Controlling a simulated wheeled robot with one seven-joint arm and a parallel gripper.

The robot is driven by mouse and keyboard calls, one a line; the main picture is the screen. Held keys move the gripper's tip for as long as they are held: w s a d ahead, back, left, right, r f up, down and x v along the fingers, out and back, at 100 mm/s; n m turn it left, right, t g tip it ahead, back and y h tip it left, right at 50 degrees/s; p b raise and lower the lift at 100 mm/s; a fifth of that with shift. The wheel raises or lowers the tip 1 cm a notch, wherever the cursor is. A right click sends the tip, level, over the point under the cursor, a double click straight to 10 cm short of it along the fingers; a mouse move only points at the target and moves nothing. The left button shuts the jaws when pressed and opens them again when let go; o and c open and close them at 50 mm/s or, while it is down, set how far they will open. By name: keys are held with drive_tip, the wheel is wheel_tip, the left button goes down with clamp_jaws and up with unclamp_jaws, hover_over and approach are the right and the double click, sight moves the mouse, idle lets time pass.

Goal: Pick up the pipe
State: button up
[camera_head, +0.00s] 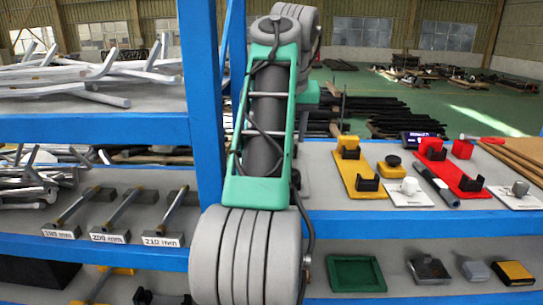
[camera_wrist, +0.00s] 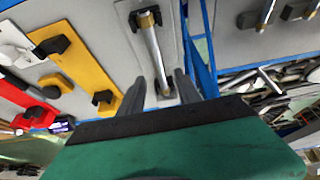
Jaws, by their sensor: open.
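A silver pipe (camera_wrist: 155,58) with a brass-coloured end lies in black holders on a grey plate (camera_wrist: 127,20) in the wrist view. My gripper (camera_wrist: 160,82) is open. Its two dark fingers show on either side of the pipe's lower end in the picture, with gaps on both sides. I cannot tell how far above the pipe they are. In the head view my arm covers the gripper and that part of the shelf. Other pipes (camera_head: 122,210) lie in holders with length labels on the left shelf.
A blue post (camera_head: 203,100) stands close beside my arm, and also shows right of the pipe in the wrist view (camera_wrist: 199,55). Yellow (camera_head: 366,187) and red (camera_head: 449,163) stands sit on the right shelf. Loose metal bars (camera_head: 85,75) pile up at left.

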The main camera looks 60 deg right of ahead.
drive_tip(key=b+x, duration=0.2)
drive_tip(key=x, duration=0.5)
drive_tip(key=shift+s+f+b, duration=0.1)
drive_tip(key=shift+s+b, duration=0.05)
drive_tip(key=shift+b, duration=0.15)
clamp_jaws()
idle(0.9)
